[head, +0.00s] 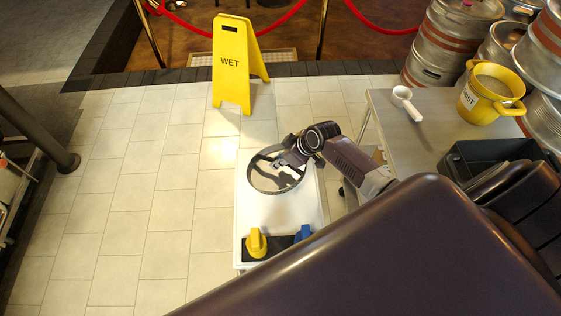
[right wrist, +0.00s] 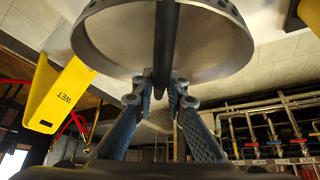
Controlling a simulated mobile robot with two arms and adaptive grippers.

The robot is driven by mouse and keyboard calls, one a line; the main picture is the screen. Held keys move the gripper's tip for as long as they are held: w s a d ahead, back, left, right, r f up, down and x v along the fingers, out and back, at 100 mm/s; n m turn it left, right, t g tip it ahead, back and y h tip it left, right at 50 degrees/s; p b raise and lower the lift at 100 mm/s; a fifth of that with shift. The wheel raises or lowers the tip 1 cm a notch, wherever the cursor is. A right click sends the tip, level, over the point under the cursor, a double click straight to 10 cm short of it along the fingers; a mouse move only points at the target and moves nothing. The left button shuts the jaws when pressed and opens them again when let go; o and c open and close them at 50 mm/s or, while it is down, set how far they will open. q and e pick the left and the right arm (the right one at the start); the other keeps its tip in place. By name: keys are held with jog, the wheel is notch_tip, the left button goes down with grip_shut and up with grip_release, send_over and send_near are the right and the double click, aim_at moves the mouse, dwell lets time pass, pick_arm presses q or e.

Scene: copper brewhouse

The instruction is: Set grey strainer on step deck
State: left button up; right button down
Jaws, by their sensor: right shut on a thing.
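The grey strainer (head: 256,180) is a round, dark-rimmed piece with a handle. It shows large at the top of the right wrist view (right wrist: 215,72). My right gripper (head: 292,156) is shut on its handle, and both fingers meet around the dark handle in the right wrist view (right wrist: 168,88). The strainer is over the far part of the white step deck (head: 262,212); I cannot tell whether it touches the deck. My left gripper is not in view.
A yellow knob-like thing (head: 256,243) and a blue one (head: 302,233) sit at the deck's near end. A yellow WET sign (head: 231,62) stands behind. A grey table (head: 400,150) at right holds a white scoop (head: 406,102), yellow bucket (head: 490,92) and black bin (head: 480,155).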

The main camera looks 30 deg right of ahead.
jog(key=b+x, duration=0.1)
jog(key=x, duration=0.1)
jog(key=b+x, duration=0.2)
jog(key=shift+s+d+f+b, duration=0.2)
jog(key=shift+s+f+b, duration=0.05)
jog(key=shift+f+b, duration=0.65)
jog(key=shift+f, duration=0.3)
jog(key=c, duration=1.8)
grip_release()
jog(key=shift+c, duration=0.2)
jog(key=shift+s, duration=0.1)
jog(key=v, duration=1.2)
jog(key=shift+r, duration=0.1)
